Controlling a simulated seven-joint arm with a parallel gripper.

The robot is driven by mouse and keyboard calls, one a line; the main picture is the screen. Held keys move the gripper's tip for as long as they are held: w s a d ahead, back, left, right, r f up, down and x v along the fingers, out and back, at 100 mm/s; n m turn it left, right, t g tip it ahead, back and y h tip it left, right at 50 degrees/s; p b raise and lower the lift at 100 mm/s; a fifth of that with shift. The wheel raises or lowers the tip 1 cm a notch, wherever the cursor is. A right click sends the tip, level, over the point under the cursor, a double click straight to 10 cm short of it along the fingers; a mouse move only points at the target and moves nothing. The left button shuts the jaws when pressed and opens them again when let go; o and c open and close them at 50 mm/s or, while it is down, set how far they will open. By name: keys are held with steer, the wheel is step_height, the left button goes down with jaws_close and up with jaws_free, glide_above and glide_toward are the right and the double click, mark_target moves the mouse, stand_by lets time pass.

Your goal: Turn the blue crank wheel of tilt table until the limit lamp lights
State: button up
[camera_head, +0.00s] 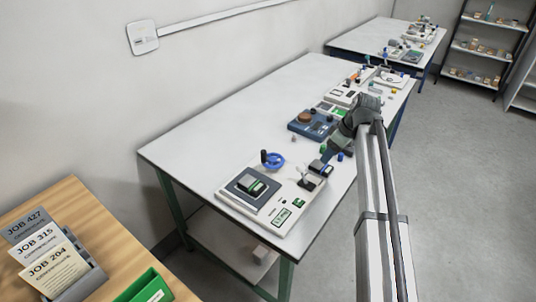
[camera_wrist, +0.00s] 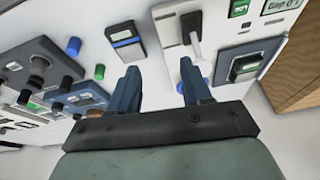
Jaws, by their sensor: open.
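The tilt table (camera_head: 240,204) is a white base with a dark plate and a dark block on it, near the front end of the long table. Its blue crank wheel (camera_head: 271,160) stands at the back edge of the base. My gripper (camera_head: 332,156) is right of the wheel and apart from it. In the wrist view my gripper (camera_wrist: 160,78) is open with nothing between its fingers. The white base (camera_wrist: 175,68) also shows there, and a bit of blue (camera_wrist: 206,82) beside the right finger may be the wheel, mostly hidden. I cannot make out the limit lamp.
A blue device with a brown round top (camera_head: 304,119) stands farther along the table, with more instruments behind it. A small meter (camera_wrist: 123,38), a blue cylinder (camera_wrist: 73,46) and a green one (camera_wrist: 99,71) lie near my gripper. The table's left part (camera_head: 210,130) is clear.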

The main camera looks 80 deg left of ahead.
mark_target(265, 151)
steer(key=s+a+r+n, duration=0.2)
steer(key=s+a+r, duration=0.15)
steer(key=s, duration=0.45)
steer(key=s+a+r+n, duration=0.2)
steer(key=s+a+r, duration=0.15)
steer(key=s, duration=0.45)
steer(key=shift+g, duration=0.4)
steer(key=x, duration=0.9)
steer(key=d+x, duration=0.1)
steer(key=x, duration=0.3)
steer(key=shift+s+f, duration=0.25)
jaws_close()
